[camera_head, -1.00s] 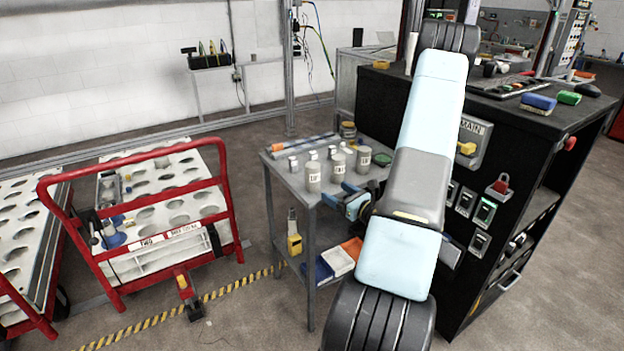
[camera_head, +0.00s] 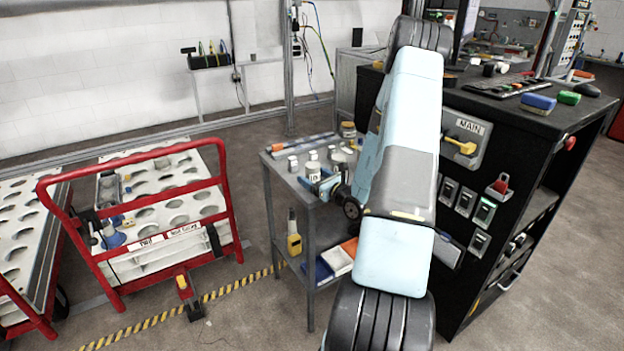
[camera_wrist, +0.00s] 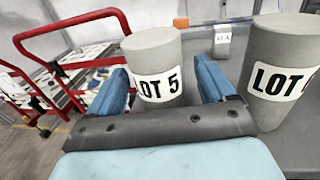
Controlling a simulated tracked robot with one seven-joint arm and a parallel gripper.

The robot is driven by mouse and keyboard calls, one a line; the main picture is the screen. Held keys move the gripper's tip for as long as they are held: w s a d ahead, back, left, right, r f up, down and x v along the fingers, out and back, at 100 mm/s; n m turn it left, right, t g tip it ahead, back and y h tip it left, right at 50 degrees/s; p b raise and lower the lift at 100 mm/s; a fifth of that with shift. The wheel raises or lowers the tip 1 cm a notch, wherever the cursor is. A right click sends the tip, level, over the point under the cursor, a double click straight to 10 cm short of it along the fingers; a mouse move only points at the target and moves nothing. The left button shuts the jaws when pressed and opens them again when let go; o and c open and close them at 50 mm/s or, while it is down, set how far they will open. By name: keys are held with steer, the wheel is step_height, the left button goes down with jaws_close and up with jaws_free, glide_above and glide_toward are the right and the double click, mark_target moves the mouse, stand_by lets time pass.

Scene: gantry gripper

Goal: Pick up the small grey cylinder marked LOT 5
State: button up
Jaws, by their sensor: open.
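The grey cylinder marked LOT 5 (camera_wrist: 154,62) stands upright in the wrist view, its white label facing my gripper (camera_wrist: 162,75). The two blue fingers are spread, one on each side of the cylinder in this view, with a gap at the label's sides. How deep it sits between them I cannot tell. In the head view my gripper (camera_head: 322,185) is low over the left part of the grey table (camera_head: 285,168), at a labelled grey cylinder (camera_head: 313,168). My arm hides the table's right part.
A larger-looking labelled cylinder (camera_wrist: 285,60) stands close to the right finger; its number is cut off. A small labelled block (camera_wrist: 222,40) is behind. Small pieces (camera_head: 293,163) and a jar (camera_head: 348,130) stand on the table. A red cart (camera_head: 140,215) is left, a black cabinet (camera_head: 520,130) right.

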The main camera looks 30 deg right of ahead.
steer(key=shift+w+a, duration=0.25)
steer(key=shift+w, duration=0.95)
steer(key=c, duration=1.4)
steer(key=shift+r, duration=0.15)
